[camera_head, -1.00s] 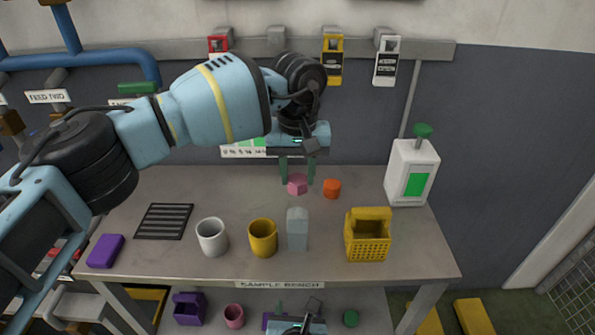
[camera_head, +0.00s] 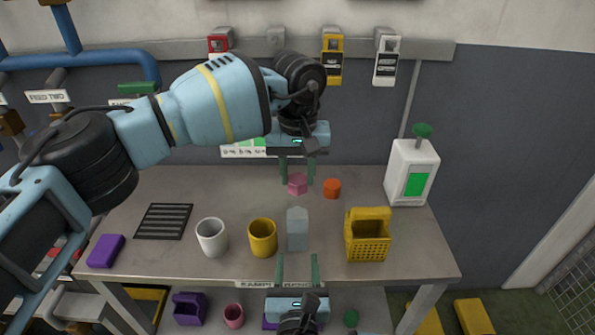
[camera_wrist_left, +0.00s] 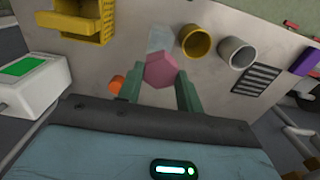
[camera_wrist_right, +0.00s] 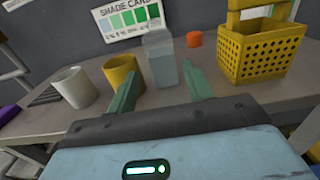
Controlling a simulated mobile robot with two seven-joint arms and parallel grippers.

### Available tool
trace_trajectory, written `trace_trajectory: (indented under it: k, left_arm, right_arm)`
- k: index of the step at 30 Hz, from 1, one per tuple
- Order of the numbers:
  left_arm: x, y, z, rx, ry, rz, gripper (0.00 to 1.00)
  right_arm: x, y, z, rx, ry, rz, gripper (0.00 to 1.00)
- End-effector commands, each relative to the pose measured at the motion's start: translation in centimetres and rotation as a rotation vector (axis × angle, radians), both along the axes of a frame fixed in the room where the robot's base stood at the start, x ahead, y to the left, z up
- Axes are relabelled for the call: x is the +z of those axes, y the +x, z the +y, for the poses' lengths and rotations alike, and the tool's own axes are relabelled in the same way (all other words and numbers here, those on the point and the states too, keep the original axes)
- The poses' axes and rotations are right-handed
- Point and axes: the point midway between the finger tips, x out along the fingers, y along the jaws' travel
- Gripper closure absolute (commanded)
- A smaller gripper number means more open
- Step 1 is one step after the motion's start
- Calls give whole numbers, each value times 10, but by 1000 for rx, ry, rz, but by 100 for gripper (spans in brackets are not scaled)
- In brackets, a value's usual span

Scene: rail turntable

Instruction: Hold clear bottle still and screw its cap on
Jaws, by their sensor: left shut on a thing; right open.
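The clear bottle (camera_head: 297,230) stands upright near the front middle of the bench, pale and translucent. It also shows in the right wrist view (camera_wrist_right: 160,62) and partly behind the pink piece in the left wrist view (camera_wrist_left: 157,40). My left gripper (camera_head: 297,181) is shut on a pink hexagonal piece (camera_wrist_left: 160,71), behind the bottle in the head view. Whether this piece is the cap I cannot tell. My right gripper (camera_head: 298,257) is open and empty at the bench's front edge. Its fingers point toward the bottle without reaching around it.
A yellow mug (camera_head: 262,238) stands close left of the bottle, with a white mug (camera_head: 212,238) beyond. A yellow basket (camera_head: 367,243) is to the right. An orange piece (camera_head: 332,188) lies behind. A white dispenser (camera_head: 410,175) stands at back right. The bench's right front corner is clear.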

Motion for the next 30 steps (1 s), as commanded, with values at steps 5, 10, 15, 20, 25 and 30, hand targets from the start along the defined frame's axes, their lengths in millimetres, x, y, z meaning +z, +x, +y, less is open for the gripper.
trace_trajectory:
  k: [5, 10, 15, 20, 25, 30]
  left_arm:
    - [0, 0, 0, 0, 0, 0, 86]
    - [0, 0, 0, 0, 0, 0, 86]
    - [0, 0, 0, 0, 0, 0, 86]
    - [0, 0, 0, 0, 0, 0, 86]
    - [0, 0, 0, 0, 0, 0, 86]
    - [0, 0, 0, 0, 0, 0, 86]
  right_arm:
    - [1, 22, 0, -2, -2, -2, 49]
    - [1, 43, 0, -2, -1, -3, 49]
    - [1, 65, 0, -2, -2, -3, 49]
    - [1, 85, 0, -2, -2, -3, 49]
    - [1, 101, 0, -1, -2, -2, 49]
    - [0, 110, 0, -1, 0, 0, 49]
